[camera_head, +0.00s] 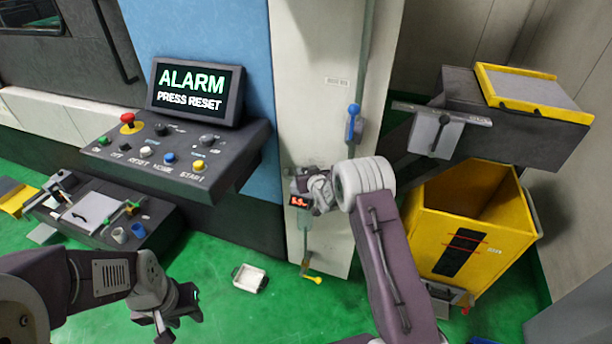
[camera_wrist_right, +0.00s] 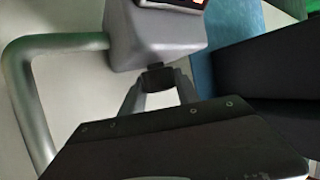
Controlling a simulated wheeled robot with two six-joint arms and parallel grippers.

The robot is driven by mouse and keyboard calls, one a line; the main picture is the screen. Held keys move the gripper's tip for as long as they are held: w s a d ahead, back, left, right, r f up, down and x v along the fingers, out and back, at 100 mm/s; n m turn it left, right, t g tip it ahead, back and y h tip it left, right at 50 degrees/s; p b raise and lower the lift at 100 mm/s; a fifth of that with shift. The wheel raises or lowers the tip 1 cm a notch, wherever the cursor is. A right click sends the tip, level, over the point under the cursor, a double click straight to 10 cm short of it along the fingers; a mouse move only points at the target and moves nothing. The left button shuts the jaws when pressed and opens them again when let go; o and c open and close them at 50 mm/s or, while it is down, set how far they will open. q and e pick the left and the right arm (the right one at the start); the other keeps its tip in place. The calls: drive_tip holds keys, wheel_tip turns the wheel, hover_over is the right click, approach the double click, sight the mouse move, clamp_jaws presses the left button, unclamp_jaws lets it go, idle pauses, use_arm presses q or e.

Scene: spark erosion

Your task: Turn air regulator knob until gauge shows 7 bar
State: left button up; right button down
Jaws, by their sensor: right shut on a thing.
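The air regulator is a grey block (camera_wrist_right: 160,35) on the pale panel, with a small dark knob (camera_wrist_right: 157,77) below it in the right wrist view. My right gripper (camera_wrist_right: 159,85) is shut on this knob, one finger on each side. In the head view my right gripper (camera_head: 318,192) is at the regulator and hides most of it. The gauge is a small red-lit display (camera_head: 299,200) just left of that gripper. Its digits look like 5.5 or 6.5, too small to be sure. My left gripper (camera_head: 178,318) is open and empty, low at the left, over the floor.
A grey pipe (camera_wrist_right: 25,90) bends close beside the regulator. A blue-handled valve (camera_head: 353,122) sits above it. A console (camera_head: 180,150) has a screen (camera_head: 196,91) reading "ALARM PRESS RESET". A yellow bin (camera_head: 480,245) stands right; a white tray (camera_head: 248,279) lies on the green floor.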

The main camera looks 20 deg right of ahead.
drive_tip(key=shift+a+f+m+h, duration=0.15)
drive_tip(key=shift+f+m+h, duration=0.05)
drive_tip(key=shift+m+h, duration=0.35)
drive_tip(key=shift+r+m+h, duration=0.1)
drive_tip(key=shift+m+h, duration=0.25)
drive_tip(key=shift+h, duration=0.1)
drive_tip(key=shift+r+m+h, duration=0.15)
drive_tip(key=shift+m+h, duration=0.25)
drive_tip(key=shift+h, duration=0.1)
drive_tip(key=shift+r+m+g+h+p, duration=0.15)
drive_tip(key=shift+m+g+h+p, duration=0.35)
drive_tip(key=shift+m+h+p, duration=0.65)
use_arm(q)
drive_tip(key=shift+r+p, duration=0.9)
drive_tip(key=shift+r, duration=0.8)
use_arm(e)
drive_tip(key=shift+m+g+h, duration=0.6)
drive_tip(key=shift+m+h, duration=0.55)
drive_tip(key=shift+h, duration=0.2)
drive_tip(key=shift+d, duration=0.2)
drive_tip(key=c, duration=0.9)
unclamp_jaws()
